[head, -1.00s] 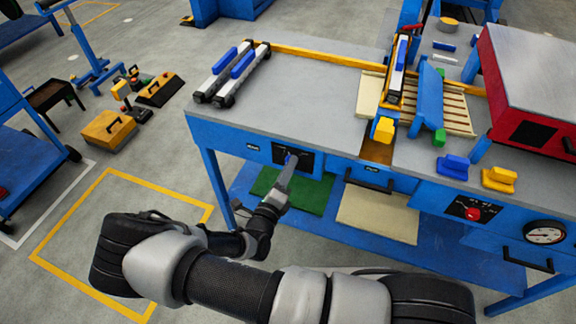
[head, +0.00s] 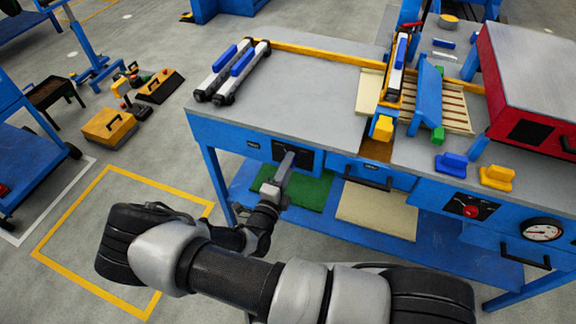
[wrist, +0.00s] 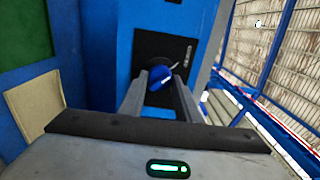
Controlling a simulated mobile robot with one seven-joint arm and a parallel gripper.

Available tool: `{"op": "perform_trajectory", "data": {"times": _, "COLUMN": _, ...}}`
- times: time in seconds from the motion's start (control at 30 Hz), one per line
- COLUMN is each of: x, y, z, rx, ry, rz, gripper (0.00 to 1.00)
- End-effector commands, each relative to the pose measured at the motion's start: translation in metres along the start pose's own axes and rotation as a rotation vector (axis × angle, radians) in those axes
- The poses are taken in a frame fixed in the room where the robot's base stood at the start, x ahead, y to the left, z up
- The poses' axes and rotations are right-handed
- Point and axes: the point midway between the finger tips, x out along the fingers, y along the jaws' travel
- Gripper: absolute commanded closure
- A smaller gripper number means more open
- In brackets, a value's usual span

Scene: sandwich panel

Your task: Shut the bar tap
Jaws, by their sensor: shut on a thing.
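The bar tap shows in the wrist view as a blue handle (wrist: 160,80) in front of a black plate (wrist: 172,52) on the blue bench front. My gripper (wrist: 161,86) has its two fingers on either side of the blue handle and is shut on it. In the head view my gripper (head: 287,160) reaches the black plate (head: 305,158) on the bench's front left. The handle itself is hidden there behind my gripper.
The grey bench top (head: 310,95) carries two bars with blue grips (head: 243,64) at its back left. A second panel with a red knob (head: 472,211) and a gauge (head: 541,231) are farther right on the front.

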Motion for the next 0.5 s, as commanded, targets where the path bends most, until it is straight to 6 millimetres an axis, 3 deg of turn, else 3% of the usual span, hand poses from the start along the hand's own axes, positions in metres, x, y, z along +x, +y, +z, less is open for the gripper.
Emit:
{"op": "perform_trajectory", "data": {"times": 0.2, "x": 0.0003, "y": 0.0002, "z": -0.0007, "rx": -0.002, "ry": 0.001, "rz": 0.000, "gripper": 0.92}}
{"op": "perform_trajectory", "data": {"times": 0.23, "x": 0.0003, "y": 0.0001, "z": -0.0006, "rx": -0.002, "ry": 0.001, "rz": 0.000, "gripper": 0.65}}
{"op": "perform_trajectory", "data": {"times": 0.3, "x": 0.0003, "y": 0.0001, "z": -0.0006, "rx": -0.002, "ry": 0.000, "rz": 0.000, "gripper": 0.53}}
{"op": "perform_trajectory", "data": {"times": 0.5, "x": 0.0002, "y": 0.0000, "z": -0.0003, "rx": -0.001, "ry": 0.000, "rz": 0.000, "gripper": 0.51}}
